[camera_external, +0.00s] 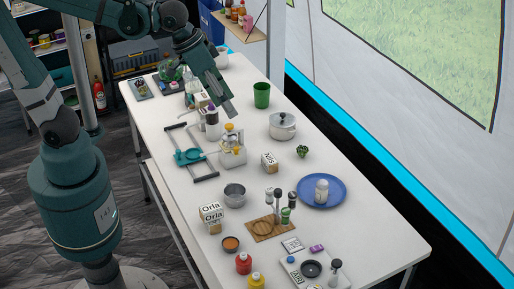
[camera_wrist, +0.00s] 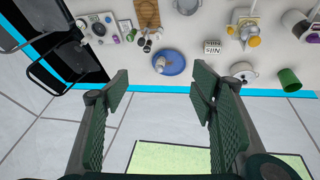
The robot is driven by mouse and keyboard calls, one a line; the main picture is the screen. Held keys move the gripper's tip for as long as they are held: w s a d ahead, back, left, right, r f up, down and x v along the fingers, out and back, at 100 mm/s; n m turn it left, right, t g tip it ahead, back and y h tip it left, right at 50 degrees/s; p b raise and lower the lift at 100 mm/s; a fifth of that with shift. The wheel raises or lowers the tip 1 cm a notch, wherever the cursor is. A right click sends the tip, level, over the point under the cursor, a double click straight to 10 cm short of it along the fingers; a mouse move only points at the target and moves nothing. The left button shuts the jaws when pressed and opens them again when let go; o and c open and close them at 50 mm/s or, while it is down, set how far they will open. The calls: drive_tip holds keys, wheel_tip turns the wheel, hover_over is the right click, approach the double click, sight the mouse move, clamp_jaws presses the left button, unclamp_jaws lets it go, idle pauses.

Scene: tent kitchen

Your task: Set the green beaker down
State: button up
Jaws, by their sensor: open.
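The green beaker (camera_external: 261,95) stands upright on the white table (camera_external: 330,228) near its far right edge, behind the lidded pot. It also shows at the right of the wrist view, as a green cup (camera_wrist: 289,80). My gripper (camera_external: 229,109) is above the table, to the left of the beaker and apart from it. In the wrist view my gripper (camera_wrist: 160,95) has its two fingers wide apart with nothing between them.
The lidded pot (camera_external: 282,126) stands in front of the beaker. A dispenser with a yellow top (camera_external: 231,150) stands below my gripper. Broccoli (camera_external: 302,151) and a small box (camera_external: 269,162) lie between.

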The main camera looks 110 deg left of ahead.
drive_tip(key=s+d+f+m+t, duration=0.1)
drive_tip(key=s+d+m, duration=0.2)
drive_tip(key=s+d, duration=0.2)
drive_tip(key=s+d+f+m+t+h, duration=0.1)
drive_tip(key=s+d+m, duration=0.3)
drive_tip(key=d, duration=0.6)
drive_tip(key=shift+s+d+f+h, duration=0.3)
drive_tip(key=shift+s+d+f, duration=0.1)
drive_tip(key=shift+s+f, duration=0.35)
drive_tip(key=shift+f+b, duration=0.5)
